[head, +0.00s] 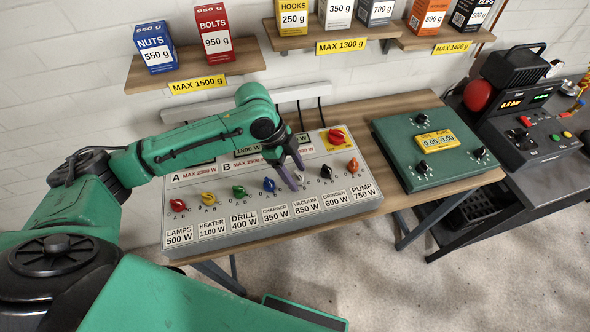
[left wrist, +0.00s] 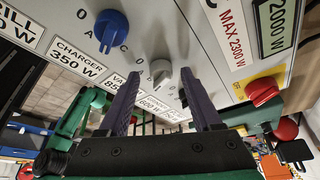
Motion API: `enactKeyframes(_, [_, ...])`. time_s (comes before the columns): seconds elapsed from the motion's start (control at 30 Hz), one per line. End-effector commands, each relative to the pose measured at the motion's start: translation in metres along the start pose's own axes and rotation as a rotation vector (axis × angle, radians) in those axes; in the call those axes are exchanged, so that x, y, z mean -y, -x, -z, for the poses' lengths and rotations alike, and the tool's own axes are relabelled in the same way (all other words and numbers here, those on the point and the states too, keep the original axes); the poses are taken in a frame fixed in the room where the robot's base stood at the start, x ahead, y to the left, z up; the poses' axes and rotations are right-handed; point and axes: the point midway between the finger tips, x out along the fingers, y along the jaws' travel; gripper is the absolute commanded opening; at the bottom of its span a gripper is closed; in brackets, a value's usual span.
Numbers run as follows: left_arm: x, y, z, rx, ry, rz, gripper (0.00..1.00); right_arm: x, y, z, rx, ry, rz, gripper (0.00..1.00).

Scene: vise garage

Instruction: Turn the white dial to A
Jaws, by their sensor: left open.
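The white dial (head: 299,178) is on the sloped grey control panel (head: 215,235), above the VACUUM 850 W label (head: 305,207). In the head view my left gripper's finger partly hides it. In the left wrist view the white dial (left wrist: 161,74) shows between the two finger tips, with gaps visible beside it. My left gripper (head: 292,172) is open at the dial, its dark purple fingers reaching down toward the panel; it also shows in the left wrist view (left wrist: 160,82). I cannot tell which letter the dial points to. My right gripper is not in view.
A blue dial (head: 269,184) and a black dial (head: 326,172) flank the white one. Other coloured dials and a red switch (head: 336,136) share the panel. A green power unit (head: 420,150) stands to the right. Shelves with boxes hang on the wall above.

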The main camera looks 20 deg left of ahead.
Motion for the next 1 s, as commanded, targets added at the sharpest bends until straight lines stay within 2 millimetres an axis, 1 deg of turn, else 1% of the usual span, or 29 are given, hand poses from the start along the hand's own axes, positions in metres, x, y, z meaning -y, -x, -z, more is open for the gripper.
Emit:
enactKeyframes(0.07, [0.0, 0.0, 0.0, 0.0, 0.0, 0.0, 0.66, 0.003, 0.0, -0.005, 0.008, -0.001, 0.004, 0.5])
enactKeyframes(0.1, [0.0, 0.0, 0.0, 0.0, 0.0, 0.0, 0.58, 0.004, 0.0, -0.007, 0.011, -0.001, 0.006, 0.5])
enactKeyframes(0.17, [0.0, 0.0, 0.0, 0.0, 0.0, 0.0, 0.35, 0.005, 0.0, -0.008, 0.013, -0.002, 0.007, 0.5])
enactKeyframes(0.2, [0.0, 0.0, 0.0, 0.0, 0.0, 0.0, 0.2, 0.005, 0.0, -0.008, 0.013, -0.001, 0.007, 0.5])
enactKeyframes(0.23, [0.0, 0.001, 0.0, 0.0, 0.001, 0.0, 0.08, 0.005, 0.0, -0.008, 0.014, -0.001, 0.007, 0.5])
enactKeyframes(0.27, [0.0, 0.001, 0.0, 0.0, 0.001, 0.0, 0.0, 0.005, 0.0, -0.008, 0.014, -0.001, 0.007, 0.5])
enactKeyframes(0.47, [0.001, 0.001, 0.0, 0.0, -0.004, -0.001, 0.0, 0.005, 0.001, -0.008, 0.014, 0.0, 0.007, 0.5])
enactKeyframes(0.63, [0.001, 0.003, 0.001, -0.001, -0.037, -0.015, 0.0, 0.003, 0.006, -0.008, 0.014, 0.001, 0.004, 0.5])
enactKeyframes(0.77, [0.002, 0.004, 0.002, -0.002, -0.093, -0.039, 0.0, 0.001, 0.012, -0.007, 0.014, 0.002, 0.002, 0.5])
enactKeyframes(1.0, [0.004, 0.004, 0.002, -0.002, -0.253, -0.104, 0.0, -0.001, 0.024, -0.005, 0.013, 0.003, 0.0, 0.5])
